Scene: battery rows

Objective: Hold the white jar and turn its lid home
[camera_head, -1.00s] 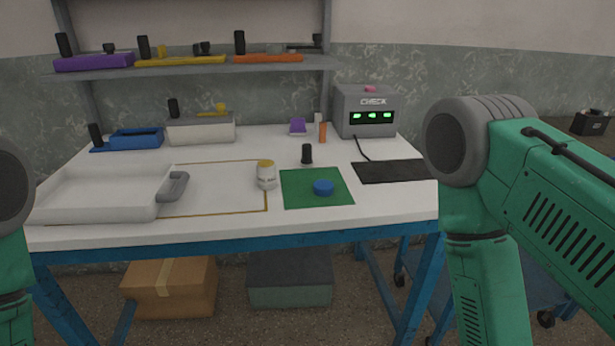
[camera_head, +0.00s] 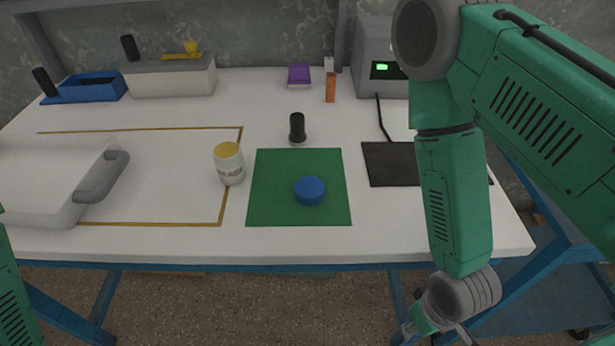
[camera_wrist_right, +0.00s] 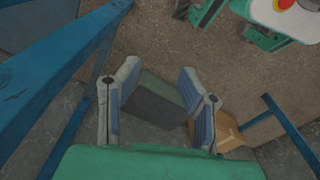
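The white jar (camera_head: 229,168) stands upright on the table, at the right edge of a yellow-outlined area; its top shows yellow. A round blue lid (camera_head: 310,190) lies apart from it on a green mat (camera_head: 270,205). My right gripper (camera_wrist_right: 158,72) is open and empty in the wrist view, with its two fingers well apart over the floor. In the head view it is partly cut off at the bottom edge, below and in front of the table. My left gripper is out of view; only part of my left arm shows at lower left.
A white tray (camera_head: 40,185) with a grey handle lies at the left. A black-topped cylinder (camera_head: 297,130) stands behind the mat. A black pad (camera_head: 390,165) and grey check box (camera_head: 372,55) are at right. The table's front edge (camera_head: 300,257) lies between my right gripper and the tabletop.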

